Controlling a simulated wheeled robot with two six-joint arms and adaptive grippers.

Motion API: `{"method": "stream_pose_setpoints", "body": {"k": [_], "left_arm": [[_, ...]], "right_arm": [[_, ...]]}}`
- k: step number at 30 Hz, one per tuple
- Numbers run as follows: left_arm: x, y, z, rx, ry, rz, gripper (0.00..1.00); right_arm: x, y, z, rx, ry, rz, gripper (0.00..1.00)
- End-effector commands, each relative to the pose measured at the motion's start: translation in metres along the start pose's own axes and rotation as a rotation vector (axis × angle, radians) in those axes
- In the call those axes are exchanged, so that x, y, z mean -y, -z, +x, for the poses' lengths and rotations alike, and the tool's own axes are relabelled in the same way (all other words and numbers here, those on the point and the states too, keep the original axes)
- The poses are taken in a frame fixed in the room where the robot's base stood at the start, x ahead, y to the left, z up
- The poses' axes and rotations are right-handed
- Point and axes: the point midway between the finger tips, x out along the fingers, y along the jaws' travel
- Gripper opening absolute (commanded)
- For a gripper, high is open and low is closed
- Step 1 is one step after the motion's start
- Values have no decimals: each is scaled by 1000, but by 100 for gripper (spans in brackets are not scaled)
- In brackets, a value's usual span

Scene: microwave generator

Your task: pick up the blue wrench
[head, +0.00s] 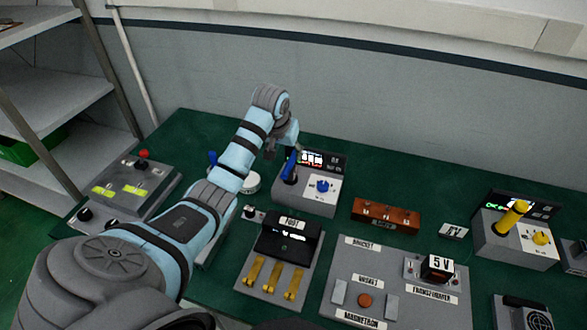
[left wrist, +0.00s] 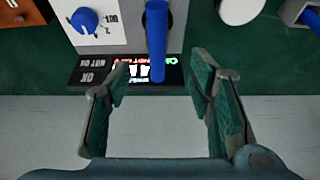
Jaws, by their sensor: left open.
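The blue wrench (head: 290,164) stands up from the left side of a grey control box (head: 307,196). In the left wrist view the blue wrench (left wrist: 156,42) is a blue rod, its near end lying between my fingertips in the picture, with gaps on both sides. My left gripper (head: 281,146) is at the wrench's upper end in the head view, and in the left wrist view the gripper (left wrist: 160,82) is open and empty. Whether a finger touches the wrench cannot be told. My right gripper is not in view.
A blue knob (head: 323,186) and a lit display (head: 312,158) are close by on the same box. A white round part (head: 251,183) lies to the left. A similar box with a yellow wrench (head: 511,217) stands at the right. The green table (head: 400,180) has bare room behind the brown block (head: 386,214).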

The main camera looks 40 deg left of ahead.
Motion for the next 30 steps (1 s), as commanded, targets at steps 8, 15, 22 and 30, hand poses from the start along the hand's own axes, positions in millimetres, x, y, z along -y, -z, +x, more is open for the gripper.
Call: {"method": "stream_pose_setpoints", "body": {"k": [8, 15, 22, 30], "left_arm": [[-5, -1, 53, 1, -4, 6, 48], [-2, -11, 96, 1, -3, 2, 48], [-2, -11, 101, -1, -2, 3, 48], [-2, -11, 100, -1, -2, 3, 8]], "right_arm": [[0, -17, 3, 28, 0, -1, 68], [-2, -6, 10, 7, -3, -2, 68], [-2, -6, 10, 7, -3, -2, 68], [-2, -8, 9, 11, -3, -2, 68]]}}
